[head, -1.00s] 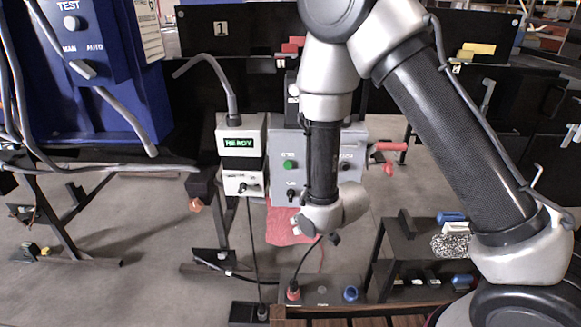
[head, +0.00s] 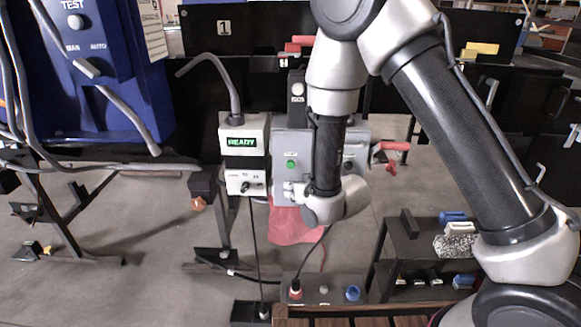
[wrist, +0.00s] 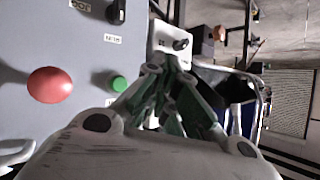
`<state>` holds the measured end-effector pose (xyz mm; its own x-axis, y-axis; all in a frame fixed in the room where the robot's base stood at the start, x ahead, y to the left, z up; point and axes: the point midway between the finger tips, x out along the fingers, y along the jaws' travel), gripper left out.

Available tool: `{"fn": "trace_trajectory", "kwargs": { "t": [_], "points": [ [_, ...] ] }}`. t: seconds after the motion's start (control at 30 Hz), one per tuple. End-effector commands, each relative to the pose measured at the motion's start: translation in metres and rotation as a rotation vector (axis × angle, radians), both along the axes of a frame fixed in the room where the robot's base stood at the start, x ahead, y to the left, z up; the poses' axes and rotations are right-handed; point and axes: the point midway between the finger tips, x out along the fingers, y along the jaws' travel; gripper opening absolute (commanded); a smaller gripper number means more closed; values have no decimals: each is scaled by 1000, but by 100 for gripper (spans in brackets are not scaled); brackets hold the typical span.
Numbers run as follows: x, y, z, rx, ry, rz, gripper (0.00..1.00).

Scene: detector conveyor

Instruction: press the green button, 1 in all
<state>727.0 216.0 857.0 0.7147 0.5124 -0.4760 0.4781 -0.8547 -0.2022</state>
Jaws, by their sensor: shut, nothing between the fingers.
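The green button (head: 291,164) sits on the front of a grey control box (head: 290,142), left of my arm in the head view. In the wrist view the green button (wrist: 118,83) shows just left of my fingers, between them and a red mushroom button (wrist: 50,85). My gripper (wrist: 168,72) is shut and empty, its fingers together. I see no contact with the button, though the exact gap is unclear.
A white box with a lit READY display (head: 242,142) and a black knob (head: 246,187) stands left of the control box. A red handle (head: 392,146) sticks out at right. A blue TEST cabinet (head: 120,100) with hanging cables stands at far left.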

Motion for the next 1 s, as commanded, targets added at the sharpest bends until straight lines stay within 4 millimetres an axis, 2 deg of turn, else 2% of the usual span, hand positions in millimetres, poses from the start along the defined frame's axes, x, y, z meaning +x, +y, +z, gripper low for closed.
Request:
{"fn": "trace_trajectory", "kwargs": {
  "t": [0.3,0.5,1.0],
  "points": [
    [46,-2,0,1,0,-2,0],
    [64,-2,0,0,0,0,0],
    [69,-2,0,-1,-1,0,0]
  ]
}}
